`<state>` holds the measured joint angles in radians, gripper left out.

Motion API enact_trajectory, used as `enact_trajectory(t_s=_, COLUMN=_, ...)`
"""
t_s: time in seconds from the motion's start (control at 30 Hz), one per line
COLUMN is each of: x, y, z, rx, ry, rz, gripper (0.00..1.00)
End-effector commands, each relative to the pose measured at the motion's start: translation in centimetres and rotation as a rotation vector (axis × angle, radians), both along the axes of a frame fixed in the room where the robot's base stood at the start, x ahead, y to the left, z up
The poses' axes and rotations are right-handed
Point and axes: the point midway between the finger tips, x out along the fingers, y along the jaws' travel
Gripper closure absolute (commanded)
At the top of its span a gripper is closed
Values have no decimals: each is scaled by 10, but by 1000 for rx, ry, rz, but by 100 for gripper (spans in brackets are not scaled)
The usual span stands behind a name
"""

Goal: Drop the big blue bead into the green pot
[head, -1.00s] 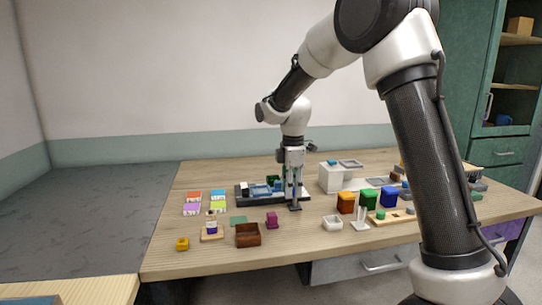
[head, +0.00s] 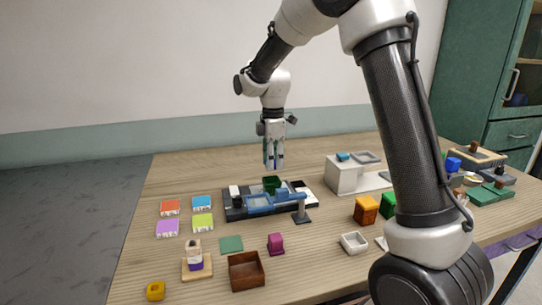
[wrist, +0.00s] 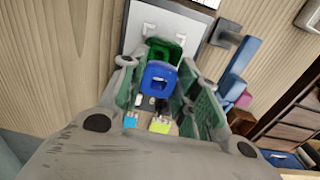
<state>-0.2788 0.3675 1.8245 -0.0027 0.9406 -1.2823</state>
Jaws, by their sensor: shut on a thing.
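The big blue bead (wrist: 159,78), a chunky ring with a hole, sits between the fingers of my gripper (head: 273,166) in the wrist view. My gripper is shut on it and holds it up, with the fingers pointing down. The green pot (head: 271,184) stands on the dark tray in the middle of the table, just below my fingertips in the head view. In the wrist view the green pot (wrist: 165,48) shows just beyond the bead, partly hidden by it. The bead is hard to make out in the head view.
The dark tray (head: 235,213) also holds a blue bar on a grey stand (head: 301,213), close to the pot. A white block (head: 344,177) stands to the right. A brown box (head: 245,271) and coloured tiles (head: 203,222) lie nearer the front and left.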

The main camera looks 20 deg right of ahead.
Motion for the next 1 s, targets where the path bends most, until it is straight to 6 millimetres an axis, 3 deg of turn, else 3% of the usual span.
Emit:
enact_trajectory(t_s=0.5, x=0, y=0, z=-42, rx=0, ry=1, rz=0, gripper=90)
enact_trajectory(t_s=0.97, x=-1, y=0, z=-49, rx=0, ry=3, rz=0, gripper=90)
enact_trajectory(t_s=1.0, x=-1, y=0, z=-49, rx=0, ry=3, rz=0, gripper=61)
